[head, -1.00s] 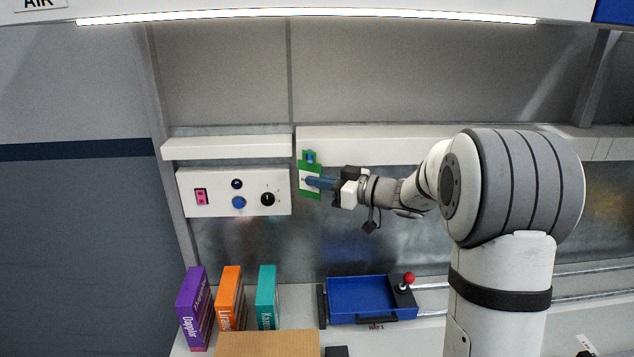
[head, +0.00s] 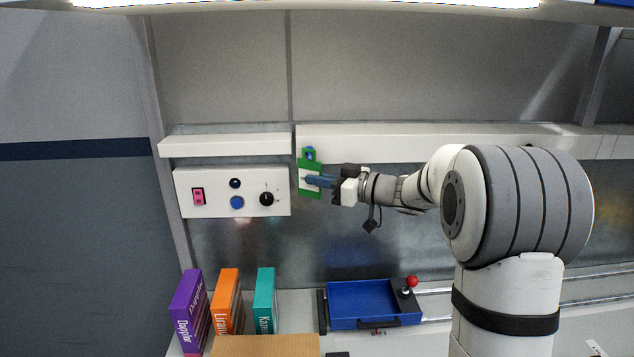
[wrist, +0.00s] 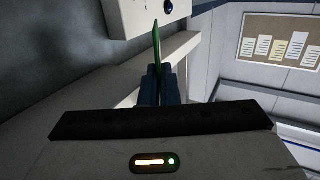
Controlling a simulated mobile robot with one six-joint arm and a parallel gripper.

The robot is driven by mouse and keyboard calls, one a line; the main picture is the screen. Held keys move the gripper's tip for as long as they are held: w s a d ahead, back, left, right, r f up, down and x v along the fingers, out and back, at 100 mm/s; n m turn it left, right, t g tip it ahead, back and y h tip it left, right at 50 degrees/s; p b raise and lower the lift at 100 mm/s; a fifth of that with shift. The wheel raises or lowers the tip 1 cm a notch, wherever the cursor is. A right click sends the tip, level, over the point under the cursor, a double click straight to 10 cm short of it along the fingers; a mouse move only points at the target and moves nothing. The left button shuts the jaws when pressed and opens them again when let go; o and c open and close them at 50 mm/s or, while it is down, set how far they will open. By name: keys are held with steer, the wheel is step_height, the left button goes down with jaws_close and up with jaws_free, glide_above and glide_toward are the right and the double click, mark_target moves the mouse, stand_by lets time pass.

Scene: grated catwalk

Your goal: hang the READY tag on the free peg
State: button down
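The tag (head: 304,189) is a green plate with a white label, upright against the wall just right of the white control panel; its lettering is unreadable. A small blue piece (head: 310,153), perhaps a peg, shows at the tag's narrow top tab; I cannot tell whether it passes through the tag. My gripper (head: 317,181) reaches in from the right, with its blue fingers closed on the tag's label area. In the wrist view the tag (wrist: 156,45) stands edge-on between the fingers (wrist: 157,88). No other peg is clearly visible.
The control panel (head: 222,192) with knobs and a pink switch is close left of the tag. A white ledge (head: 400,143) runs behind it. Below are purple, orange and teal boxes (head: 264,300), a blue tray (head: 360,300) and a red-knobbed lever (head: 411,282).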

stand_by(0.4)
steer(key=c, duration=1.6)
jaws_free()
steer(key=b+v, duration=0.3)
steer(key=v, duration=0.5)
steer(key=s+a+f+m+g+h, duration=0.25)
steer(key=s+f, duration=0.25)
steer(key=s, duration=0.3)
steer(key=s+a+f+m+g+h, duration=0.25)
steer(key=s+f+h, duration=0.2)
steer(key=s, duration=0.45)
steer(key=s+d+f+m+h, duration=0.3)
steer(key=s+d+h, duration=0.1)
steer(key=s, duration=0.3)
steer(key=s+d+f+m+h, duration=0.4)
steer(key=s+d, duration=0.1)
steer(key=s, duration=0.1)
steer(key=shift+s+f+g, duration=0.25)
steer(key=shift+s+g, duration=0.15)
